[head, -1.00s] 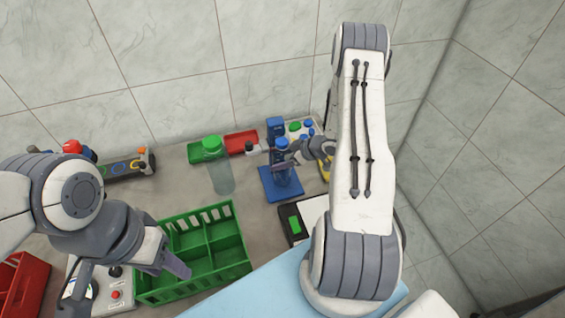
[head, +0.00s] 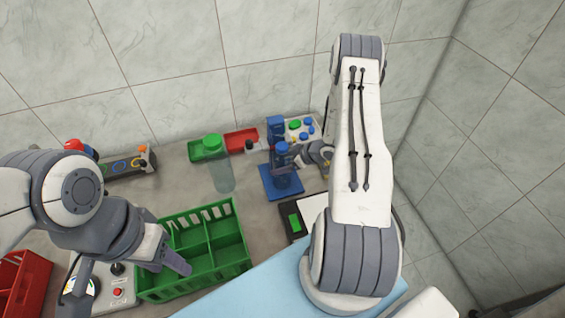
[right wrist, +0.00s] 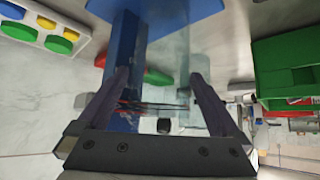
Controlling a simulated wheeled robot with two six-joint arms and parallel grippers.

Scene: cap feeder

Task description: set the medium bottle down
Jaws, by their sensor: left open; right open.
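The blue-capped clear bottle (head: 283,177), which I take for the medium bottle, stands upright on the blue stand's base (head: 270,193). In the right wrist view, the clear bottle (right wrist: 172,60) shows beyond and between the fingers, next to the blue column (right wrist: 126,45). My right gripper (head: 288,167) is open at the bottle, with its fingers apart; whether a finger touches it I cannot tell. My left gripper (head: 180,265) is open and empty above the left part of the green crate (head: 245,262).
A larger green-capped bottle (head: 222,175) stands left of the stand. Green (head: 205,152) and red (head: 241,140) trays lie behind it. A tray of coloured caps (head: 300,128) is at the back right. A dark device with a green screen (head: 295,222) lies in front of the stand.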

